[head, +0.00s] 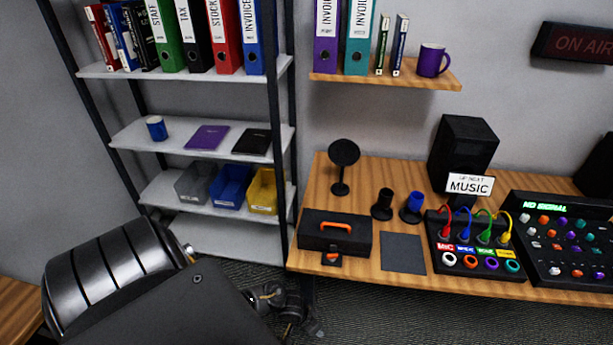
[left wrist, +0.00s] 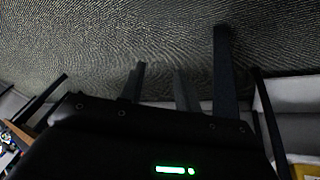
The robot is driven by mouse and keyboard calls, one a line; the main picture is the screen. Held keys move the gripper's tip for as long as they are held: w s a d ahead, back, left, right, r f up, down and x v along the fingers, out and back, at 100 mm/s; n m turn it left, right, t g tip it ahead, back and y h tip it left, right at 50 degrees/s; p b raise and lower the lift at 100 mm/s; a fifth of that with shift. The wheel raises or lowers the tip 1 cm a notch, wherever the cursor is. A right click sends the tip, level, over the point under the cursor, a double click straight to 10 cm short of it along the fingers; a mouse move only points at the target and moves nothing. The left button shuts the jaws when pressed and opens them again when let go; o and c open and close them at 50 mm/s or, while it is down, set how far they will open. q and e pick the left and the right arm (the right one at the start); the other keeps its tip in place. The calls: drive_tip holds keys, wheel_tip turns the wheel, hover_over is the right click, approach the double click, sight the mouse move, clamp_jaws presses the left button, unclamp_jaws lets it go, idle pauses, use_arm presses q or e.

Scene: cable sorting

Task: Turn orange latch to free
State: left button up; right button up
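A closed black case (head: 312,235) with an orange handle on its lid sits at the left end of the wooden desk in the head view. A small orange latch (head: 332,257) on a dark plate shows at its front, by the desk edge; its exact turn is too small to tell. My left arm reaches in from the lower left, and its far end is low in front of the shelf, left of and below the desk, apart from the latch. In the left wrist view, my left gripper (left wrist: 160,72) has its fingers apart, with only floor between them. My right gripper is out of view.
The desk (head: 390,285) also holds a dark mat (head: 403,252), a cable box (head: 475,262) with coloured plugs, a mixer (head: 565,245), a speaker (head: 465,150) and small stands. A metal shelf (head: 240,212) with bins stands left of the desk, its post close to the case.

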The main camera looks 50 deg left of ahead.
use_arm(q)
drive_tip(key=s+f, duration=0.2)
drive_tip(key=f, duration=0.1)
drive_tip(key=s+f, duration=0.1)
drive_tip(key=shift+s+d+f+b, duration=0.2)
drive_tip(key=shift+s+d+b, duration=0.1)
drive_tip(key=shift+s+b, duration=0.05)
drive_tip(key=s+d+f, duration=0.1)
drive_tip(key=s+f, duration=0.3)
drive_tip(key=s, duration=0.2)
drive_tip(key=s+d+f+m+g+y, duration=0.1)
drive_tip(key=s+f, duration=0.3)
drive_tip(key=s, duration=0.3)
drive_tip(key=shift+s+f, duration=0.15)
drive_tip(key=shift+s, duration=0.15)
drive_tip(key=shift+o, duration=0.4)
drive_tip(key=s+d+f+m+g+y, duration=0.1)
drive_tip(key=s+f, duration=0.2)
drive_tip(key=s, duration=1)
drive_tip(key=shift+s+d+f+m+y+b, duration=0.15)
drive_tip(key=shift+d+m+y+b, duration=0.1)
drive_tip(key=shift+m+y+b, duration=0.05)
